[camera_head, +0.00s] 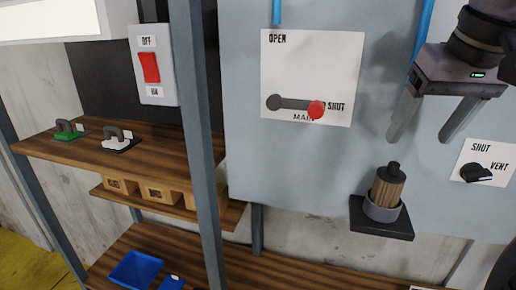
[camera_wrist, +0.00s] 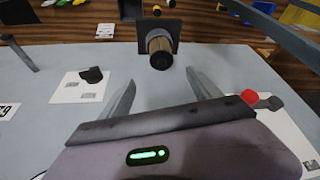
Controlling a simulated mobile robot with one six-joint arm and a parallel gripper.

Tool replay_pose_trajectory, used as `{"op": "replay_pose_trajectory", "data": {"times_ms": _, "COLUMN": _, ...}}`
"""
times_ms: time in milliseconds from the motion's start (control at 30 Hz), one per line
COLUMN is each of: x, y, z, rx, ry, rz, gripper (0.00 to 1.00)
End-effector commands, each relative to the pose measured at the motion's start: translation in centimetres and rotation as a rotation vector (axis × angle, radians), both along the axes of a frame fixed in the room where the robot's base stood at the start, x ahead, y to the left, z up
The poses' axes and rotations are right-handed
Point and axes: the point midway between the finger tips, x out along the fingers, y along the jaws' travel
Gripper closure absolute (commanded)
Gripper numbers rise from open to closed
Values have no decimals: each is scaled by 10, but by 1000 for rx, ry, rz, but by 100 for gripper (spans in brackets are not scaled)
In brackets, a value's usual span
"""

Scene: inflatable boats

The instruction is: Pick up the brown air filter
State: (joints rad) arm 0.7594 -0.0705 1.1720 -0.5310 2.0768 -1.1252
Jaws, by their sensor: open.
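The brown air filter (camera_head: 386,190) is a ribbed brown cylinder with a black knob on top. It sits upright in a grey ring on a small dark bracket (camera_head: 368,228) fixed to the grey panel. In the wrist view the filter (camera_wrist: 160,50) shows knob end toward the camera, between and beyond the two fingers. My gripper (camera_head: 420,138) is open and empty, above the filter and slightly to its right in the head view. In the wrist view the gripper's fingers (camera_wrist: 158,85) stand wide apart, and nothing is between their tips.
A red-knobbed lever (camera_head: 316,110) is on the OPEN/SHUT plate, left of my gripper. A black vent knob (camera_head: 476,173) is right of the filter. A red switch (camera_head: 149,68), wooden shelves (camera_head: 100,160) and a blue bin (camera_head: 136,268) are at left. A grey post (camera_head: 200,130) stands before the shelves.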

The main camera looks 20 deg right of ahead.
Motion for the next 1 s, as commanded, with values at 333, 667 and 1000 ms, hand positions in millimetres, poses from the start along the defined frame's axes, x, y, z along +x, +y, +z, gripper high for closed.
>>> {"op": "replay_pose_trajectory", "data": {"times_ms": 333, "x": 32, "y": -8, "z": -88, "rx": 3, "ry": 0, "rz": 1, "gripper": 27}}
{"op": "replay_pose_trajectory", "data": {"times_ms": 667, "x": 53, "y": -12, "z": -136, "rx": 3, "ry": -1, "rz": 1, "gripper": 27}}
{"op": "replay_pose_trajectory", "data": {"times_ms": 1000, "x": 55, "y": -12, "z": -139, "rx": 3, "ry": -2, "rz": -1, "gripper": 43}}
